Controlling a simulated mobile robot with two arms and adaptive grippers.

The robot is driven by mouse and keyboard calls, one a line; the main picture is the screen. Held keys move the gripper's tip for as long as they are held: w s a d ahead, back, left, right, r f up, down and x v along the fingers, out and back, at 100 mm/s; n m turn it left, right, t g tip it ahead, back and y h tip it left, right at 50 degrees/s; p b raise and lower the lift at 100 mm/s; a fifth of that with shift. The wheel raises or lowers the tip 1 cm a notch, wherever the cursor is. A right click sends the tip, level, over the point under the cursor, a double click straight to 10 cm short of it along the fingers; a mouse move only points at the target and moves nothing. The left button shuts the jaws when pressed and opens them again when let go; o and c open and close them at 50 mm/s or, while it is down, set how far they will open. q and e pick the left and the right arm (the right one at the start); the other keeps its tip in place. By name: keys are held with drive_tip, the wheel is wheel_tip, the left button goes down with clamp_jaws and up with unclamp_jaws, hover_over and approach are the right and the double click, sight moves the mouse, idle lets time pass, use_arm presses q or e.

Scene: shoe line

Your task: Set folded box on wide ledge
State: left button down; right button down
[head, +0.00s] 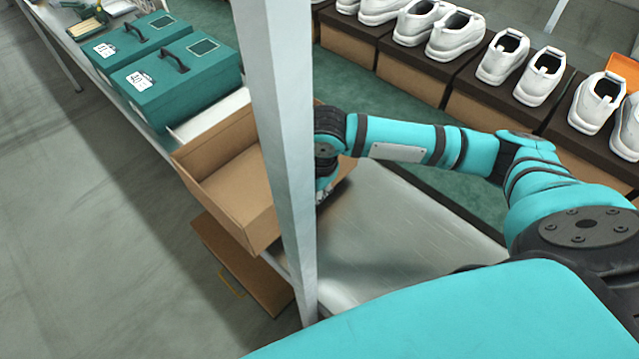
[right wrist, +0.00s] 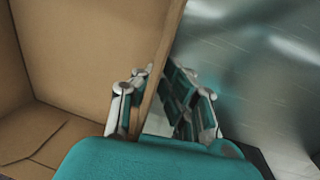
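The folded box (head: 228,170) is an open brown cardboard box, slightly tilted in the head view, behind and left of a grey post. It fills the left of the right wrist view (right wrist: 85,50). My right gripper (right wrist: 155,85) has one finger inside the box and one outside, closed on its wall. In the head view the gripper (head: 325,185) is partly hidden by the post. A wide silvery metal surface (head: 385,235), perhaps the ledge, lies right of the box. I cannot tell whether the box bottom touches a support. My left gripper is not in view.
The grey upright post (head: 278,130) stands close to my right arm. Two green cases (head: 180,80) sit beyond the box. White shoes (head: 455,32) stand on dark-lidded boxes at the back. A brown board or box (head: 245,265) lies lower down. The metal surface looks clear.

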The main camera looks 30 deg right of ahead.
drive_tip(key=w+d, duration=0.1)
drive_tip(key=d, duration=0.1)
drive_tip(key=w+d, duration=0.1)
drive_tip(key=shift+w+d+f, duration=0.25)
drive_tip(key=shift+w+d, duration=0.1)
drive_tip(key=shift+f+p, duration=0.35)
drive_tip(key=shift+f, duration=1.35)
drive_tip(key=c, duration=2)
unclamp_jaws()
drive_tip(key=shift+f, duration=0.2)
drive_tip(key=o, duration=0.5)
drive_tip(key=r, duration=0.4)
drive_tip(key=s+r, duration=0.1)
drive_tip(key=r, duration=0.3)
drive_tip(key=s+r, duration=0.1)
drive_tip(key=r, duration=0.3)
drive_tip(key=shift+d+r, duration=0.15)
drive_tip(key=shift+d, duration=0.15)
